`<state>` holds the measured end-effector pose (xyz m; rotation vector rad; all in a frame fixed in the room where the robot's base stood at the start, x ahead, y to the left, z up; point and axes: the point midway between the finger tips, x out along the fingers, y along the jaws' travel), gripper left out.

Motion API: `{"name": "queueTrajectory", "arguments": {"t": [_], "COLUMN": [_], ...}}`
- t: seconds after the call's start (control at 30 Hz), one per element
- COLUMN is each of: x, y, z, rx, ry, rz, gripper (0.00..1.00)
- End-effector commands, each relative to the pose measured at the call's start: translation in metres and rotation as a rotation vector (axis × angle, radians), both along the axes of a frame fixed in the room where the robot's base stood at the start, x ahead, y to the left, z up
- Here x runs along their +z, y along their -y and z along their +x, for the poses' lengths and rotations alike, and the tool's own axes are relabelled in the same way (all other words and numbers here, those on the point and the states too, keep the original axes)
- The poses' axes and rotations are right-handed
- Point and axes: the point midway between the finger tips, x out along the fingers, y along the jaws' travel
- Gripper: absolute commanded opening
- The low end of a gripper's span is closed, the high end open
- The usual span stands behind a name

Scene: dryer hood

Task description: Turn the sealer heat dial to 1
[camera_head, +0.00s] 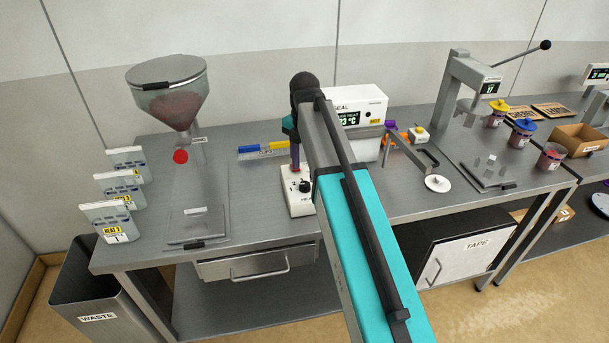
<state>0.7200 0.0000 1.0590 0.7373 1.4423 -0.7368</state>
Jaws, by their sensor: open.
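The heat dial is a small black knob (304,186) on a white control box (299,204), left of my arm. Part of its lettering shows, but I cannot read its setting. The white sealer (366,106) stands behind my arm with a lit display, partly covered. My gripper (296,168) points down just above the control box, behind the dial in the picture. It is open, though only a purple finger shows clearly. I cannot tell whether it touches the box. My forearm hides the box's right side.
A card marked HEAT 1 leans on a pouch (108,221) at the left table edge. A hopper (168,90) stands at back left, and a blue and yellow strip (262,151) lies behind the box. The metal table (255,190) is clear left of the box.

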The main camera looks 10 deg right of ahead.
Motion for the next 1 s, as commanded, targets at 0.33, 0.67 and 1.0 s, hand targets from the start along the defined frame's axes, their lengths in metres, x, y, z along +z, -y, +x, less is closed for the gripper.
{"name": "queueTrajectory", "arguments": {"t": [0.33, 0.67, 1.0], "x": [0.039, 0.073, 0.081], "y": [0.000, 0.000, 0.000], "z": [0.002, 0.001, 0.000], "rx": [0.000, 0.001, 0.001], "ry": [0.002, 0.001, 0.001], "rz": [0.000, 0.001, 0.001], "gripper": [0.46, 0.46, 0.46]}}
